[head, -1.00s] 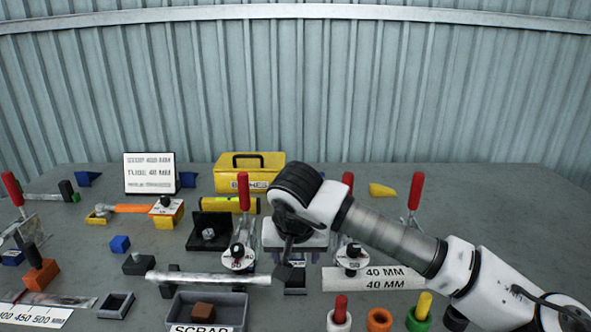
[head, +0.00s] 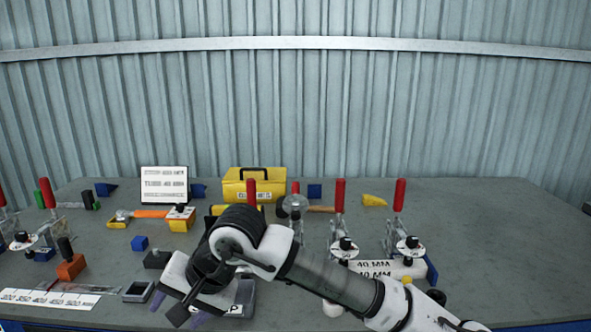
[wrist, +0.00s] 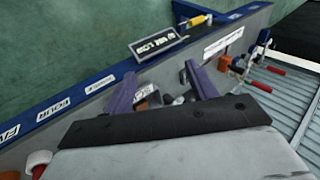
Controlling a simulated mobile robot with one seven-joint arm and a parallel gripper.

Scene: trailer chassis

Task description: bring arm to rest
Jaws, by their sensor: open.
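My gripper (head: 182,312) is at the front of the grey workbench (head: 480,240), left of centre in the head view, pointing down. Its two purple fingers show apart in the wrist view (wrist: 163,88), with nothing held between them. The arm reaches in from the lower right. The wrist and forearm hide the middle of the bench and most of the scrap tray (head: 246,296). In the wrist view a brown block (wrist: 143,92) shows beyond the fingers; I cannot tell its distance.
Red-handled toggle clamps (head: 339,195) stand right of the wrist. A yellow toolbox (head: 252,182) and a white sign (head: 164,186) stand at the back. A white 40 mm tube (head: 385,268) lies near the forearm. The bench's right side is clear.

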